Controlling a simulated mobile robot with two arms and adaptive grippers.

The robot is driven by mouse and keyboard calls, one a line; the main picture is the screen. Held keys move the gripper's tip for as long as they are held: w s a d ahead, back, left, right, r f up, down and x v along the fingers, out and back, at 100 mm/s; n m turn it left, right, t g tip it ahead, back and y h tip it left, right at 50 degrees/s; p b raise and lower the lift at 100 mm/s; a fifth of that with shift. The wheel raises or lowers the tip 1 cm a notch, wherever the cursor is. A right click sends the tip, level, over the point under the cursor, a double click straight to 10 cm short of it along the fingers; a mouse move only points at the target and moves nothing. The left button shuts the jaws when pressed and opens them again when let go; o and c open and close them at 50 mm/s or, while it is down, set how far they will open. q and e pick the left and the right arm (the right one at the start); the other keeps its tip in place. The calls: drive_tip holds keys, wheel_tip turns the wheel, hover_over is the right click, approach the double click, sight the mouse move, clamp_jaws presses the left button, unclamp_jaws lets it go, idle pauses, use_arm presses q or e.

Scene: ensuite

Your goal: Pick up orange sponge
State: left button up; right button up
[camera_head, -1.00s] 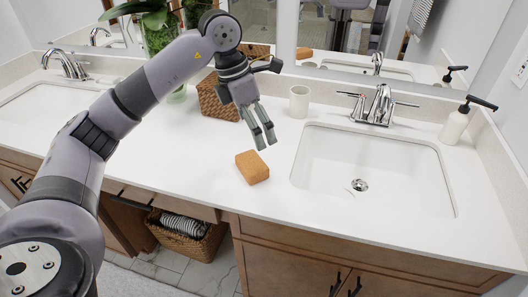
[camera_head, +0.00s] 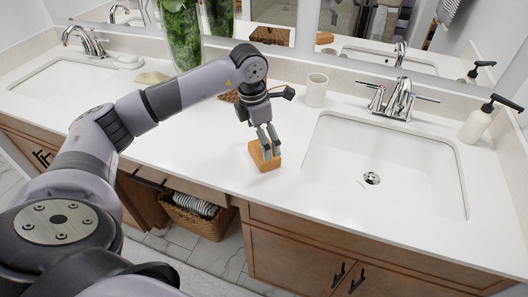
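The orange sponge (camera_head: 257,160) lies on the white countertop, left of the right-hand sink. My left gripper (camera_head: 270,154) points down at the sponge, its two fingers apart with a narrow gap between them. The fingertips overlap the sponge's upper and right part in the picture. I cannot tell whether they touch it or straddle it. My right gripper is out of view.
A cream cup (camera_head: 316,90) stands behind the sponge near the backsplash. The right sink (camera_head: 400,165), its chrome faucet (camera_head: 398,100) and a soap dispenser (camera_head: 478,122) are to the right. A wicker holder (camera_head: 230,97) and a green plant vase (camera_head: 183,40) stand behind my arm.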

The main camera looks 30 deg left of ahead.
use_arm(q)
drive_tip(key=f, duration=0.1)
drive_tip(key=f+p, duration=0.1)
drive_tip(key=f, duration=0.1)
drive_tip(key=shift+w+d+f, duration=0.25)
drive_tip(key=shift+f, duration=0.75)
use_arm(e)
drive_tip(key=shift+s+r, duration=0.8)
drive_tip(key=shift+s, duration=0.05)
use_arm(q)
drive_tip(key=shift+c, duration=0.4)
drive_tip(key=c, duration=0.9)
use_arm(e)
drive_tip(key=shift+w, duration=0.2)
use_arm(q)
drive_tip(key=shift+r, duration=0.1)
wheel_tip(320, 180, up, 20)
drive_tip(key=shift+b, duration=1.1)
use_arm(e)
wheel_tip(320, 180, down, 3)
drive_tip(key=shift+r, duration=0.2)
